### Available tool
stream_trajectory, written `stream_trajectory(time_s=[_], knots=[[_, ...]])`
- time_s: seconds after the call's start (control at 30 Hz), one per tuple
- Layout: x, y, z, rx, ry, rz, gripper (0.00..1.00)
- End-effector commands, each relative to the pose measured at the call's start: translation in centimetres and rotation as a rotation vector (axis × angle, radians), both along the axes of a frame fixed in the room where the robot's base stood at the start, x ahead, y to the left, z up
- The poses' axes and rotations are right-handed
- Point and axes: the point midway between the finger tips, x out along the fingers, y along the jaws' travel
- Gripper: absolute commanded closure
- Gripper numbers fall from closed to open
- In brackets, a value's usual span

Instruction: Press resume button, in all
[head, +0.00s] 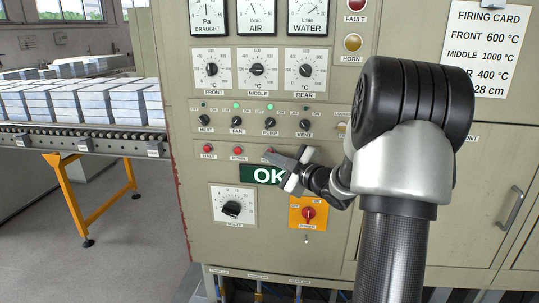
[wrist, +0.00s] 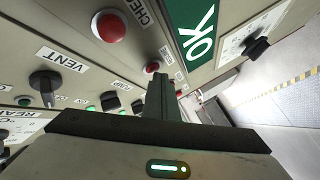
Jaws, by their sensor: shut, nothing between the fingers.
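Three red buttons sit in a row on the beige control panel. The left one (head: 207,149) and the middle one (head: 238,150) show clearly in the head view; the third is partly covered by my gripper (head: 272,156). The small labels are hard to read there. In the wrist view, the near red button (wrist: 108,27) has a label starting "CHE". The middle red button (wrist: 152,67), its label too small to read surely, appears just beyond the tips of my gripper (wrist: 158,78). My gripper is shut and empty, close to the panel. Contact with a button cannot be told.
A green OK display (head: 262,174) lies below the buttons. Switch knobs (head: 237,122) and dials (head: 257,69) sit above. A dial knob (head: 232,208) and a red switch on an orange plate (head: 308,213) are below. A roller conveyor (head: 100,141) with blocks stands left.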

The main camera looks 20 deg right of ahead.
Motion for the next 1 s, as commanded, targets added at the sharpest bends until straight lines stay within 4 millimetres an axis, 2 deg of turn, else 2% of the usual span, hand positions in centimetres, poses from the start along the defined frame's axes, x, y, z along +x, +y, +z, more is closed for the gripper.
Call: stream_trajectory(time_s=[0.43,0.77,1.0], knots=[[-1.5,1.0,-0.1,-0.001,0.000,0.000,1.00],[-1.6,1.0,0.0,0.000,0.000,0.000,1.00],[-3.2,2.1,-0.1,-0.001,-0.001,-0.001,1.00]])
